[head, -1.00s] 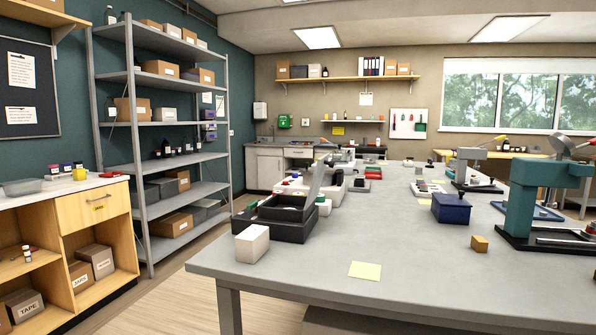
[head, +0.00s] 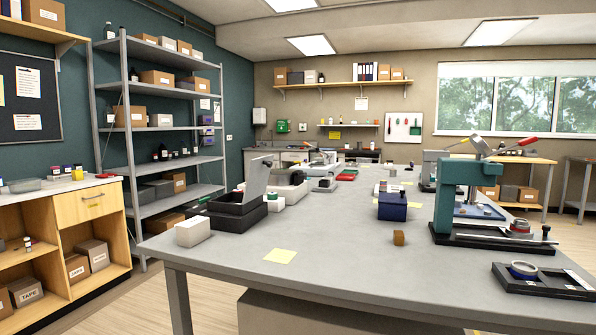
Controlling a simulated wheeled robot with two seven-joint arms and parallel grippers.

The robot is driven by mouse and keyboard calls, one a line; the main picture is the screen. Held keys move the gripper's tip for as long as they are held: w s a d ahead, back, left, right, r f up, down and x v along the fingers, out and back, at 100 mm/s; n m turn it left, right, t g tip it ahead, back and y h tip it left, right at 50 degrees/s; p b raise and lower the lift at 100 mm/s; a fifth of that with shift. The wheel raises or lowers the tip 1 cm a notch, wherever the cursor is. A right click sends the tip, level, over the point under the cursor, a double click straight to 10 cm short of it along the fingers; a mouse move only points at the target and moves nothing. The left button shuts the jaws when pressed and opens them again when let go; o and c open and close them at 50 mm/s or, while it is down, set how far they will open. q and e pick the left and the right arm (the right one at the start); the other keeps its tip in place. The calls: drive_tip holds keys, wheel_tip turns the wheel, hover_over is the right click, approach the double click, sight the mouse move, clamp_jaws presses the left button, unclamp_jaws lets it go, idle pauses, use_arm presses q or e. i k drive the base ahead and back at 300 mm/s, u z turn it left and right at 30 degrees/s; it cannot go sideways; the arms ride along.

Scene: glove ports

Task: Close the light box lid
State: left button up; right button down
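A black box (head: 226,211) stands on the grey workbench, left of the middle in the head view. Its grey lid (head: 257,178) stands raised, tilted up from the box, so the box is open. I take this to be the light box, though no label on it is readable. The inside of the box is only partly visible. Neither of my grippers is in view.
A white block (head: 193,231) sits just in front of the black box on the workbench (head: 335,255). Pale trays (head: 290,188) stand behind it. A yellow note (head: 280,256), a blue box (head: 392,207) and a teal press (head: 455,195) lie further right. The bench's middle is mostly clear.

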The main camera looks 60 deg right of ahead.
sight(260, 169)
drive_tip(key=z, duration=1.55)
